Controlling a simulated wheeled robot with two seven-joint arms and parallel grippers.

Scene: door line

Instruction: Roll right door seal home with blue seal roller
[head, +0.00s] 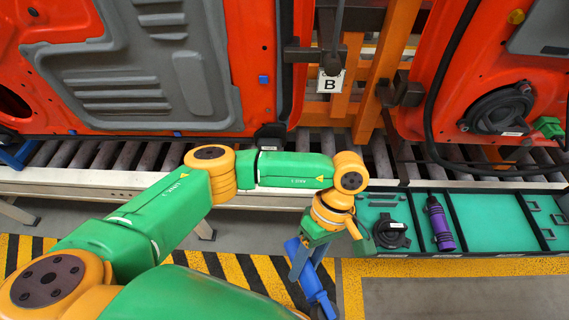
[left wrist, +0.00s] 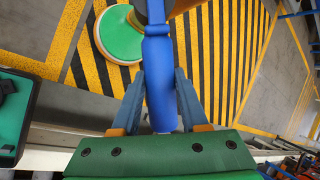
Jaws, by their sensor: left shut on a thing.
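The blue seal roller (head: 318,291) is in my left gripper (head: 303,258), low in front of the conveyor in the head view. In the left wrist view the blue roller (left wrist: 160,75) stands between both fingers of my left gripper (left wrist: 160,92), which is shut on it. The right door (head: 447,50) is orange-red and hangs at the right. Its black seal (head: 434,100) runs down the left side and curves along the bottom. I cannot tell which stretches are seated. The roller is well apart from the seal. My right gripper is not in view.
A teal-lined tray (head: 496,222) holds a black round part (head: 390,232) and a purple tool (head: 440,226). Another orange-red door (head: 262,45) hangs left. A sign marked B (head: 330,81) hangs between the doors. The roller conveyor (head: 100,153) runs below. Striped floor (head: 235,268) lies in front.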

